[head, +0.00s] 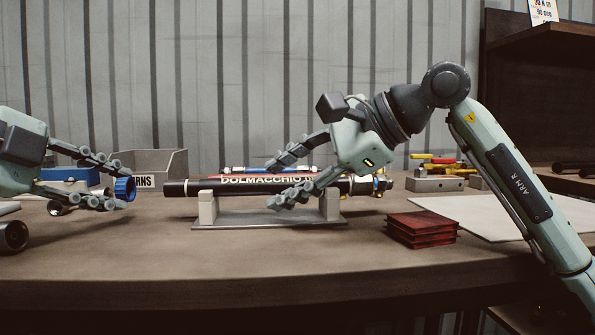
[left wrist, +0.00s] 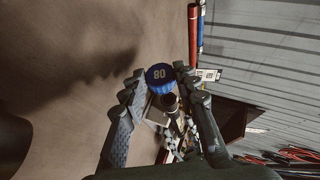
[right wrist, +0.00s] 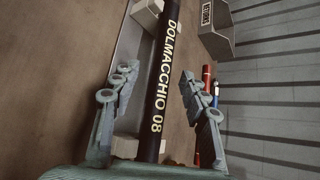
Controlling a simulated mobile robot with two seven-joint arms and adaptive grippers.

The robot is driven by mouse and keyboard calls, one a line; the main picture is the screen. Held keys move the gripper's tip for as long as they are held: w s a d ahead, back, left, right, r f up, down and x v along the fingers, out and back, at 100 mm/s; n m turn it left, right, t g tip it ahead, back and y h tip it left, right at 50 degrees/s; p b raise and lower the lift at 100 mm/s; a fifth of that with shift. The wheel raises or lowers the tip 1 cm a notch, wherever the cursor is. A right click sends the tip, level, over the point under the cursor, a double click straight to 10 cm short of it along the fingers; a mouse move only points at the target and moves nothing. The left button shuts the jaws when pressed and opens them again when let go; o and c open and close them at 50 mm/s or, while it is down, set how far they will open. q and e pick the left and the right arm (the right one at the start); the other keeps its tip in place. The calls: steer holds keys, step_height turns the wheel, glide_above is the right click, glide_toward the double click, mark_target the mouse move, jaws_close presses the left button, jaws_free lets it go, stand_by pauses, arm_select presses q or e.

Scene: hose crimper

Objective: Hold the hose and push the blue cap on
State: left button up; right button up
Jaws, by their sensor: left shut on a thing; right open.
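The black hose (head: 330,186), lettered DOLMACCHIO, lies level on a grey stand with two uprights (head: 208,207). The right wrist view shows its lettering, ending in 08 (right wrist: 163,80). My left gripper (head: 125,187) is shut on the blue cap (head: 124,189), holding it above the table, left of the hose's free end with a gap between. In the left wrist view the cap (left wrist: 160,76) shows a white number, between the fingertips. My right gripper (head: 272,183) is open, one finger on each side of the hose; in the right wrist view both fingers look clear of it.
A dark red stack (head: 422,229) sits in front, right of the stand. Behind are a grey labelled bin (head: 165,164), a blue bin (head: 72,174), and a block with red and yellow handled tools (head: 435,184). A pale sheet (head: 480,215) covers the right.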

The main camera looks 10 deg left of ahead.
steer(key=shift+c, duration=0.4)
jaws_close()
stand_by(0.9)
